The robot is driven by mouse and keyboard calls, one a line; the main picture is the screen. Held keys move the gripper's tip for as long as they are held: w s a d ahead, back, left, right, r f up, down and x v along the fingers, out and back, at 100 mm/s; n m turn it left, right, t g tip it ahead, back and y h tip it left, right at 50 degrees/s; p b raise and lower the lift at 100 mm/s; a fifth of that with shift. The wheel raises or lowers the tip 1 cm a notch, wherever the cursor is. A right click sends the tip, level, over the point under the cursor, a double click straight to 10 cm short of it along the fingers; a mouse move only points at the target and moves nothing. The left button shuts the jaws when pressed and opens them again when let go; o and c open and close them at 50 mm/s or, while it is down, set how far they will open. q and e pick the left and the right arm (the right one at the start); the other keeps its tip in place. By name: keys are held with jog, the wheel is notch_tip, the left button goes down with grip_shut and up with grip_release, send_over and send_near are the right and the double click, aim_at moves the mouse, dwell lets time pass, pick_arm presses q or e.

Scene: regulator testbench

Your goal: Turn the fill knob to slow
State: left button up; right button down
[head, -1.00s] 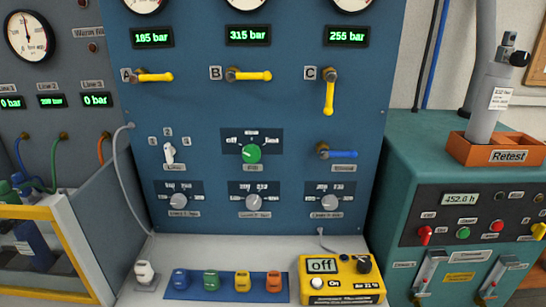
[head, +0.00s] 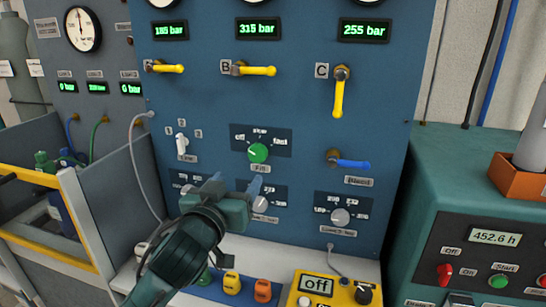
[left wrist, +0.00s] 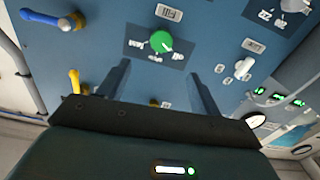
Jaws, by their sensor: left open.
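The green fill knob (head: 258,153) sits on the blue panel above its Fill label, with off, slow and fast marked around it. Its pointer appears to face off. The knob also shows in the left wrist view (left wrist: 161,42), beyond the fingertips. My left gripper (head: 236,185) is open and empty, below and a little left of the knob in the head view, apart from it. In the left wrist view its two spread fingers (left wrist: 162,82) point toward the panel. My left arm hides part of the lower knobs. My right gripper is not in view.
The white line selector (head: 181,144) is left of the fill knob. The blue bleed lever (head: 350,162) is to its right. Lower grey knobs (head: 341,217) and a yellow meter (head: 325,290) reading off are below. Yellow levers (head: 252,70) stick out above.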

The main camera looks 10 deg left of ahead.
aim_at(256, 154)
pick_arm(q)
jog(key=w+p, duration=0.1)
jog(key=w, duration=1.2)
jog(key=shift+d, duration=0.1)
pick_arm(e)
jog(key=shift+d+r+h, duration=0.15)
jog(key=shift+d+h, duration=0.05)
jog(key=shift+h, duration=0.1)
pick_arm(q)
jog(key=shift+c, duration=0.6)
jog(key=c, duration=0.9)
jog(key=shift+p, duration=0.3)
